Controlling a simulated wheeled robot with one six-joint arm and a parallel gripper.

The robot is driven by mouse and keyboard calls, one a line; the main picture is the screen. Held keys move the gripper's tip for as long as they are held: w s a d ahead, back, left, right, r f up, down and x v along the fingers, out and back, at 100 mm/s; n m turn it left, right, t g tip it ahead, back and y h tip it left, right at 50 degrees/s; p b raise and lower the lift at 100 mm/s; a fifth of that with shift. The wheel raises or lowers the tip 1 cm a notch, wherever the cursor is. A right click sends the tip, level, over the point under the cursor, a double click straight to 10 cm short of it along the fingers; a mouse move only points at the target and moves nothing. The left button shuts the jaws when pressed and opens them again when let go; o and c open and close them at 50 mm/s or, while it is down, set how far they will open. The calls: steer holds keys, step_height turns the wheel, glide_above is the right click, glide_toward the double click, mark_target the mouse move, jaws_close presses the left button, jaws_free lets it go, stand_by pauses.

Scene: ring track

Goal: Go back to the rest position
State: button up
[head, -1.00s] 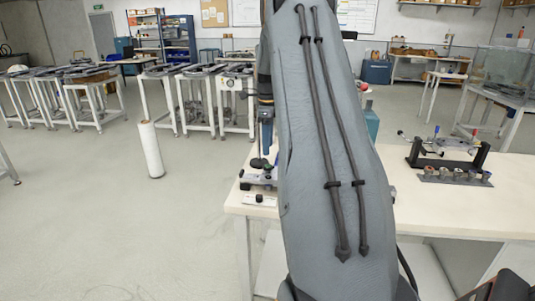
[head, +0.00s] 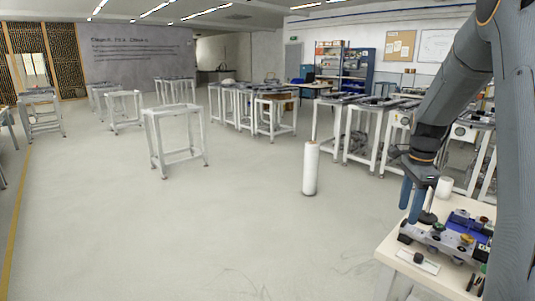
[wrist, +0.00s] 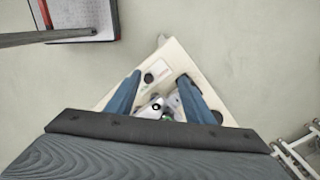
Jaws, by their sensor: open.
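My gripper (head: 412,200) hangs at the right of the head view, pointing down over the left corner of the workbench (head: 392,262). Its two blue fingers are apart, and nothing shows between their tips. In the wrist view my gripper (wrist: 158,92) shows its two fingers spread above the bench corner (wrist: 172,52). A small device with blue and grey parts (head: 452,238) stands on the bench below and right of the gripper. It is partly hidden by the fingers in the wrist view.
A white cylinder (head: 310,168) stands on the floor left of the bench. A white metal frame table (head: 176,140) stands further left, with several more behind. The floor (head: 200,235) in front is clear. A red-edged grey thing (wrist: 80,15) shows in the wrist view.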

steer(key=s+a+f+n, duration=0.2)
steer(key=s+a+n, duration=0.8)
steer(key=s+a, duration=0.1)
steer(key=s+a+f+n, duration=0.3)
steer(key=s+a+n, duration=0.7)
steer(key=a, duration=0.3)
steer(key=shift+s+f+t, duration=0.2)
steer(key=shift+s+t, duration=0.1)
steer(key=shift+s, duration=0.6)
steer(key=shift+a, duration=0.1)
